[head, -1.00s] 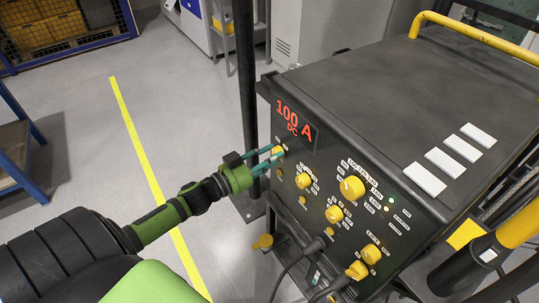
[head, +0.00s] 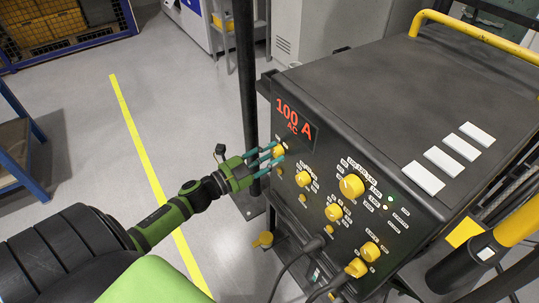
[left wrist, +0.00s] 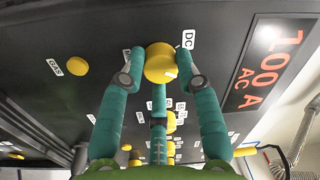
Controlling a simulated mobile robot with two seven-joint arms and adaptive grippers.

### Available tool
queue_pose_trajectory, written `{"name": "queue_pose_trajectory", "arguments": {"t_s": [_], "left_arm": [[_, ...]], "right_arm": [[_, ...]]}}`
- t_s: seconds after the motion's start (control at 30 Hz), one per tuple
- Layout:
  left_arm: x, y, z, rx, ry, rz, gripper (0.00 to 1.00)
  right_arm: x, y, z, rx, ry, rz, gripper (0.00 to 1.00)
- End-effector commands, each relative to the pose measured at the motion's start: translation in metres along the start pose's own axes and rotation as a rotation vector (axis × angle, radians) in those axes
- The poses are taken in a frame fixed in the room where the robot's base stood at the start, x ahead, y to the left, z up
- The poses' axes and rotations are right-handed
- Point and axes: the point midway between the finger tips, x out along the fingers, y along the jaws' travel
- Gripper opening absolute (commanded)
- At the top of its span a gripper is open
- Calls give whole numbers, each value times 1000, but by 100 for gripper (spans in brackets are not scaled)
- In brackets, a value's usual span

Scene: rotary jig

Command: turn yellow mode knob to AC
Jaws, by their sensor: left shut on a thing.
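The yellow mode knob (head: 278,151) sits at the upper left of the dark machine's front panel, under the red display (head: 294,119). The display reads 100 A with AC below it. My left gripper (head: 271,156) reaches in from the left, its teal fingers on the knob. In the left wrist view the round knob (left wrist: 160,61) lies between the fingertips (left wrist: 160,70), which are shut on its sides. A DC label (left wrist: 187,39) shows beside the knob; the AC label is not readable. My right gripper is out of view.
A larger yellow knob (head: 352,186) and several smaller ones are on the same panel. Cables plug in low on the front. A black post (head: 245,90) stands behind my left gripper. The floor left of the machine is clear around a yellow line (head: 140,150).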

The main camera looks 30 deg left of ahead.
Motion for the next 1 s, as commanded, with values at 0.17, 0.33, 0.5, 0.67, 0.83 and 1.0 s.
{"name": "queue_pose_trajectory", "arguments": {"t_s": [0.17, 0.33, 0.5, 0.67, 0.83, 1.0], "left_arm": [[0, -1, 0, 44, 2, -2, 1], [0, -1, 0, 60, 3, -2, 1], [0, -1, 0, 62, 3, -2, 1], [0, -1, 0, 61, 3, -3, 1], [0, -1, 0, 60, 3, -2, 57], [0, -1, 0, 59, 3, -2, 57]], "right_arm": [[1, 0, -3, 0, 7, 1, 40], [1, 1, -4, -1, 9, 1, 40], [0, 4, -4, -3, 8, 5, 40], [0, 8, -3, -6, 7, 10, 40], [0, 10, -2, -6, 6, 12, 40], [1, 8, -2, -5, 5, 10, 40]]}}
